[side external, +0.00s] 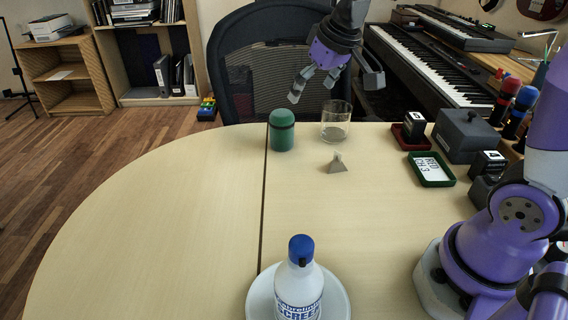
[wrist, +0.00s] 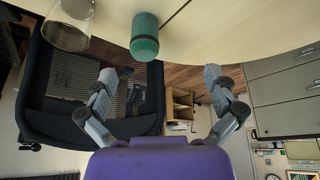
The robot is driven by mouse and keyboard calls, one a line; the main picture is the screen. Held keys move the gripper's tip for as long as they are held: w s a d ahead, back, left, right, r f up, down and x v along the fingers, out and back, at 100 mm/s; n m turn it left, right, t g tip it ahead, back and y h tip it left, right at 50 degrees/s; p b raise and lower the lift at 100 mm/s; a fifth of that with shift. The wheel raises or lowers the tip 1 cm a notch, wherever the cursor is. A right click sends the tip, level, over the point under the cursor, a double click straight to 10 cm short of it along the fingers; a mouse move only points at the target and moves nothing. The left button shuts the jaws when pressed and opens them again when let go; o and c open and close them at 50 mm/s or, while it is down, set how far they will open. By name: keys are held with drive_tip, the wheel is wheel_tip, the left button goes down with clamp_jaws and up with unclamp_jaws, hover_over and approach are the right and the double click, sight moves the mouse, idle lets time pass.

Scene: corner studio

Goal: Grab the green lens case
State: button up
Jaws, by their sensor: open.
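The green lens case (side external: 282,131) is a small upright cylinder with a dark band below its rounded lid. It stands near the far edge of the table, close to the dark seam. In the wrist view the green lens case (wrist: 145,38) shows at the top, beyond the fingertips and between them from left to right. My gripper (side external: 328,88) is above the far table edge, up and to the right of the case, with its fingers spread.
A clear glass (side external: 335,122) stands just right of the case; it also shows in the wrist view (wrist: 66,33). A small grey pyramid (side external: 338,164) sits in front of the glass. A spray bottle (side external: 299,284) stands on a white plate (side external: 340,301) in front. The table's left side is clear.

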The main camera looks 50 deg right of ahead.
hover_over(287, 116)
drive_tip(key=s, duration=0.3)
wheel_tip(287, 116, down, 5)
drive_tip(key=shift+g, duration=0.3)
drive_tip(key=x, duration=0.5)
drive_tip(key=shift+w, duration=0.25)
drive_tip(key=x, duration=0.5)
drive_tip(key=shift+w+d+f, duration=0.1)
drive_tip(key=shift+w+f, duration=0.1)
drive_tip(key=shift+w, duration=0.4)
drive_tip(key=c, duration=1.3)
